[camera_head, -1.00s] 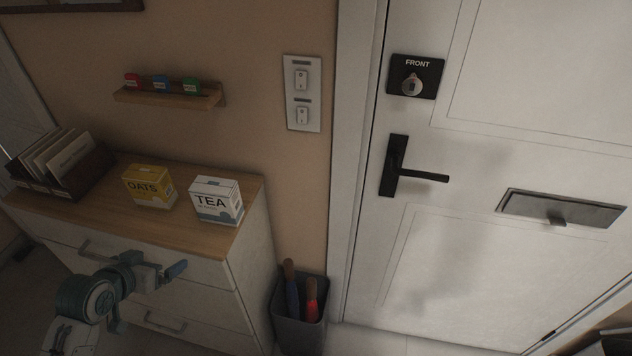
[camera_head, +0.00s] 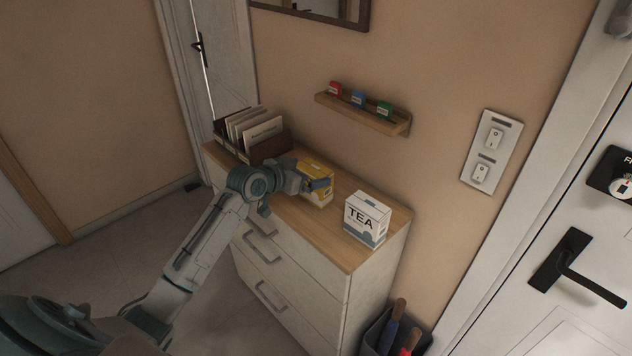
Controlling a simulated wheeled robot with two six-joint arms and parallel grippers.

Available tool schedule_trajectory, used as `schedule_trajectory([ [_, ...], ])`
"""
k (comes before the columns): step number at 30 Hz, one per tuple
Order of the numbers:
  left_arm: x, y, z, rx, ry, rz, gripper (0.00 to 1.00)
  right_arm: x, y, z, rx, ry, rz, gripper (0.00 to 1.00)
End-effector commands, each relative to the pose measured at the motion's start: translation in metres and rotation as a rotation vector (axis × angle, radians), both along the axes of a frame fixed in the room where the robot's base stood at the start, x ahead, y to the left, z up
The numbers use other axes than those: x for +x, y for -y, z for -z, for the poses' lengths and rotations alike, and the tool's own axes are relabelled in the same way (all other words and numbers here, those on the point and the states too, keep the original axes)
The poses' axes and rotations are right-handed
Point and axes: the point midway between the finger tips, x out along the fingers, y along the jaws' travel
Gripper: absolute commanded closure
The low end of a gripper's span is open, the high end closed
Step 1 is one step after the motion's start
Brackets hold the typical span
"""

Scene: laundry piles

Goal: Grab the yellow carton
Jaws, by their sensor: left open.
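The yellow carton (camera_head: 321,172) stands on the wooden top of the white dresser (camera_head: 340,252), left of the white TEA carton (camera_head: 366,218). My left arm reaches in from the lower left. My left gripper (camera_head: 318,187) is open at the yellow carton's near side. The gripper covers most of the carton's front, so I cannot tell whether the fingers touch it or lie around it. My right gripper does not show.
A dark file box (camera_head: 268,147) with papers stands at the dresser's left end. A small wall shelf (camera_head: 358,117) with red, blue and green items hangs above. A grey bin (camera_head: 376,332) stands at the dresser's right side.

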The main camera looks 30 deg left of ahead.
Motion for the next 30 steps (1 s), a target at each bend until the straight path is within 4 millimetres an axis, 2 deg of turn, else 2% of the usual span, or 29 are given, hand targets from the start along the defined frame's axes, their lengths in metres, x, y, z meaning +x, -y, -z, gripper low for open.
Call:
schedule_trajectory([
  [5,0.01,0.004,0.002,-0.002,-0.001,0.0,0.0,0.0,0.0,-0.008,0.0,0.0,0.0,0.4],
  [10,0.03,0.012,0.012,-0.005,-0.002,0.0,0.0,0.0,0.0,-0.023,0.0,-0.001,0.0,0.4],
  [15,0.046,0.015,0.021,-0.002,0.0,-0.001,0.0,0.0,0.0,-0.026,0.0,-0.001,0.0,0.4],
  [23,0.048,0.015,0.024,0.002,-0.001,-0.001,0.0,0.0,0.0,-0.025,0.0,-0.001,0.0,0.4],
  [28,0.048,0.015,0.024,0.002,-0.001,-0.001,0.29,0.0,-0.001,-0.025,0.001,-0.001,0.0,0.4],
  [30,0.048,0.015,0.024,0.002,-0.001,-0.001,0.31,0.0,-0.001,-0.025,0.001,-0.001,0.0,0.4],
])
